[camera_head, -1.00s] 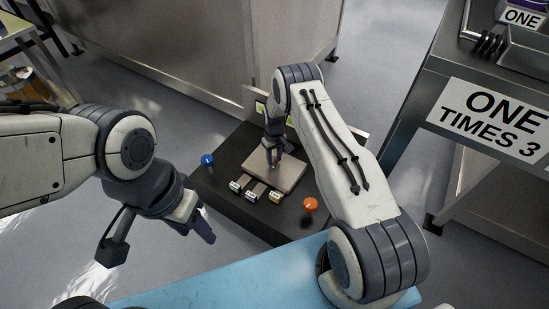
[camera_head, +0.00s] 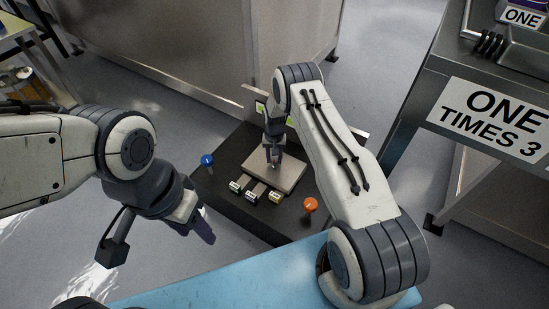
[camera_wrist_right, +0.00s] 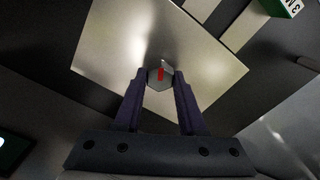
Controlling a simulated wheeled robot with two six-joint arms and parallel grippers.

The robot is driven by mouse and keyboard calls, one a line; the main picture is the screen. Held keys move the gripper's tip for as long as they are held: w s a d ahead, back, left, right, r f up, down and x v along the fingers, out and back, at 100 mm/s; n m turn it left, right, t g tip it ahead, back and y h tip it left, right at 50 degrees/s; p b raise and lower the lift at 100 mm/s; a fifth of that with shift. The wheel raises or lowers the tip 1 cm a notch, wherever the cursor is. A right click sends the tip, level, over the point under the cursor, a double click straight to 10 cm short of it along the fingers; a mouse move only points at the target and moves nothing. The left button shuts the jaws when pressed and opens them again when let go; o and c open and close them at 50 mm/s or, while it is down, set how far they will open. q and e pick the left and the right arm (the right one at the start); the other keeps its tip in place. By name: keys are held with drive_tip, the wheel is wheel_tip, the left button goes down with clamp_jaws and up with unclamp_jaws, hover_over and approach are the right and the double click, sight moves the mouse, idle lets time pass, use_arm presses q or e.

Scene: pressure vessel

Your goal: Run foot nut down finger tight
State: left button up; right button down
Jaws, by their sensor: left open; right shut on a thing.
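The foot nut (camera_wrist_right: 160,76) shows in the right wrist view as a grey hex shape with a red mark on its face. My right gripper (camera_head: 272,164) is over the square metal plate (camera_head: 290,176). In the right wrist view its fingers (camera_wrist_right: 160,84) are shut on the nut, one finger on each side. The plate also shows in the right wrist view (camera_wrist_right: 110,50), behind the nut. Any stud or thread under the nut is hidden. My left gripper (camera_head: 205,228) is open and empty, off to the left of the black base.
On the black base (camera_head: 225,200) stand a blue knob (camera_head: 207,161), an orange knob (camera_head: 310,205) and several small labelled blocks (camera_head: 252,194) in front of the plate. A blue surface (camera_head: 240,283) lies nearest. A metal stand with a "ONE TIMES 3" sign (camera_head: 490,118) is at right.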

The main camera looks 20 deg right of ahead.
sight(274, 159)
idle(0.4)
drive_tip(key=shift+c, duration=2.4)
unclamp_jaws()
drive_tip(key=shift+r, duration=0.1)
wheel_tip(274, 159, up, 10)
drive_tip(key=p, duration=0.3)
drive_tip(key=shift+r+p, duration=0.15)
drive_tip(key=shift+p, duration=0.2)
